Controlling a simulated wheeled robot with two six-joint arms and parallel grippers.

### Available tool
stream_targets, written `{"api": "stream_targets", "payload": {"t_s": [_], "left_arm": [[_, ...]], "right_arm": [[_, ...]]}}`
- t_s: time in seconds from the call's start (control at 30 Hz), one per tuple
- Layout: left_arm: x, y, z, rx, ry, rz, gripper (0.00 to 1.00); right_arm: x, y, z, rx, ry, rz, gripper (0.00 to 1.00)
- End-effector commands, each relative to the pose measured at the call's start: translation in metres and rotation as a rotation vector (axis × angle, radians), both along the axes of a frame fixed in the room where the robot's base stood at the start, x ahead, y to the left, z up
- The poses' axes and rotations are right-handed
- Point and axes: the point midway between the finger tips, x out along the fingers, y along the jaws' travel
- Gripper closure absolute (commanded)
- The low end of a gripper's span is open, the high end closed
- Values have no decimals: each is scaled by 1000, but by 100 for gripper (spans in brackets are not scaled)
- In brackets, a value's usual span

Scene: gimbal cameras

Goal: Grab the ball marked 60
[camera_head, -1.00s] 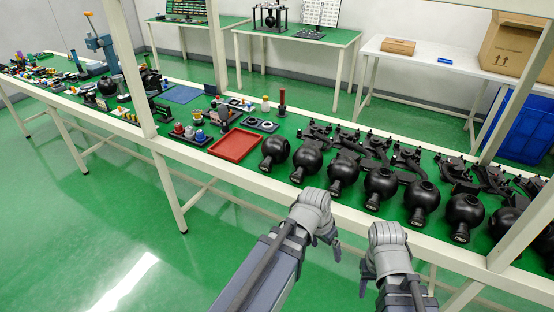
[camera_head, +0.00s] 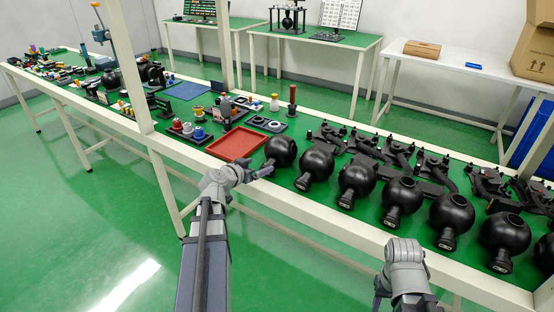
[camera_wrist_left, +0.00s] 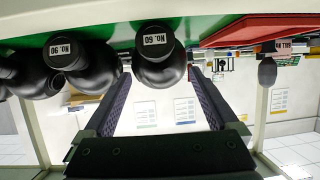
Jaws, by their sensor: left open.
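The black ball marked 60 (camera_head: 281,150) is the leftmost of the row on the green table, beside the red tray. In the left wrist view, which looks upside down, the marked end of this ball (camera_wrist_left: 160,68) shows its No. 60 label in line with the gap between my left fingers. My left gripper (camera_head: 258,173) is open, close to the ball's front left at the table edge; I cannot tell if it touches. A ball whose label seems to read 90 (camera_wrist_left: 80,68) is beside it. My right gripper (camera_head: 380,294) hangs low before the table, its jaws unclear.
The red tray (camera_head: 236,144) lies just left of the ball. Several more black balls run to the right, with black bracket-like parts behind them. The table's white front rail (camera_head: 330,222) runs below the balls. A white post (camera_head: 127,68) rises at the left.

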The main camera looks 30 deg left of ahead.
Motion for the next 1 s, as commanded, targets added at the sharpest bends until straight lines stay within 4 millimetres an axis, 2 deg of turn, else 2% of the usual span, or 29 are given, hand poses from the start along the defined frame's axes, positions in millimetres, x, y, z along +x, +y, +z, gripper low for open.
{"api": "stream_targets", "payload": {"t_s": [0.2,0.47,0.8,1.0], "left_arm": [[21,-1,-11,-1,1,-3,7],[29,-2,-14,0,2,-3,7],[69,-4,-32,-1,2,-3,7],[69,-5,-31,-2,2,-1,7]], "right_arm": [[0,0,-10,0,0,0,50],[0,0,-14,0,0,0,50],[0,0,-32,0,0,0,50],[0,0,-31,0,0,0,50]]}}
